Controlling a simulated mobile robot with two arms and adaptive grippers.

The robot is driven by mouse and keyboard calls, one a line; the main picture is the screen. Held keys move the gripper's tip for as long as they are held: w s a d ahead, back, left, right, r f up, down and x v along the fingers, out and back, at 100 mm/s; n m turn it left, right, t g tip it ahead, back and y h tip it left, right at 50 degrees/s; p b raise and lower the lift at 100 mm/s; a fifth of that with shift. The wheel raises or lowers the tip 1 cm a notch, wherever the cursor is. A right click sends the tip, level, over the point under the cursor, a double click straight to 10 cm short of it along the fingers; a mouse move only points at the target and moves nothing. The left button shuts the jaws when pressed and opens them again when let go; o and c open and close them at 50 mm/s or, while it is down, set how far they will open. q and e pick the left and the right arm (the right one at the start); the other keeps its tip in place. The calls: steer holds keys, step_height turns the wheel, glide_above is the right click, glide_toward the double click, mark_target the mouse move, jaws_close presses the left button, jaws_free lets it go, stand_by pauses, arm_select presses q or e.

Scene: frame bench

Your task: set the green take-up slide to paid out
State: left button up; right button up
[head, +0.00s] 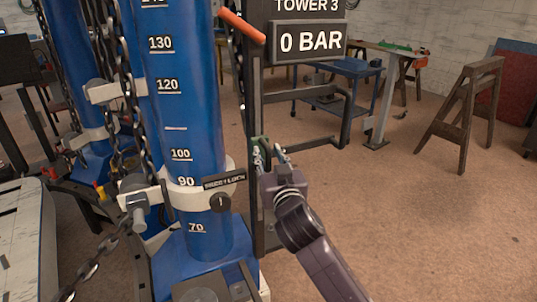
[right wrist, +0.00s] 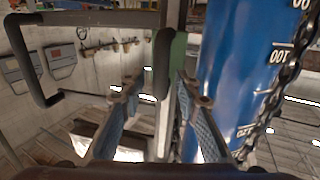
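The green take-up slide (head: 257,143) sits low on the dark upright beside the blue tower in the head view. It shows in the right wrist view as a green block (right wrist: 178,55) with a dark rounded vertical bar just left of it. My right gripper (head: 268,152) is right at the slide. In the right wrist view its fingers (right wrist: 158,92) are spread, with the dark bar and part of the green between or just beyond them. I cannot tell whether either finger touches. The slide's lower part is partly hidden by the fingers. My left gripper is not in view.
The blue tower (head: 190,100) with its height scale and chains (head: 130,75) stands close left. A sign reading 0 BAR (head: 307,42) and an orange-red lever (head: 242,26) are above. A black tubular frame (head: 345,115) projects right. Open floor (head: 420,220) lies to the right.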

jaws_close()
